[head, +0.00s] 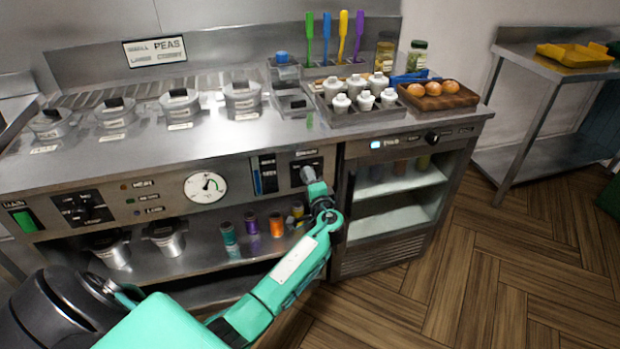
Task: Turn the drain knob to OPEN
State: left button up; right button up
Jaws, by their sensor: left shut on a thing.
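The drain knob (308,174) is a grey knob on a dark square plate at the right end of the range's front panel, just left of the open-fronted cabinet. My left arm reaches up to it from the lower left. My left gripper (314,183) is at the knob and shut on it. The gripper and wrist hide the knob's lower part, and the label is too small to read, so I cannot tell the knob's setting. My right gripper is not in view.
A round gauge (205,187) and a black knob (83,209) sit further left on the panel. Several lidded pots (242,97) and a tray of white bottles (357,95) stand on the counter above. The wooden floor at right is clear.

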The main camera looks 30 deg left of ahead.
pick_arm(q)
jog(key=shift+m, duration=0.8)
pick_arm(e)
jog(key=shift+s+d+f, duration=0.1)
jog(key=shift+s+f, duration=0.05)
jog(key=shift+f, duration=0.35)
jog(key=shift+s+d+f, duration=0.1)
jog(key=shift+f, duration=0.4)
pick_arm(q)
jog(key=o, duration=1)
jog(key=shift+d, duration=0.1)
jog(key=v, duration=1.3)
jog(key=shift+s+d+b, duration=0.2)
jog(key=shift+s+b, duration=0.1)
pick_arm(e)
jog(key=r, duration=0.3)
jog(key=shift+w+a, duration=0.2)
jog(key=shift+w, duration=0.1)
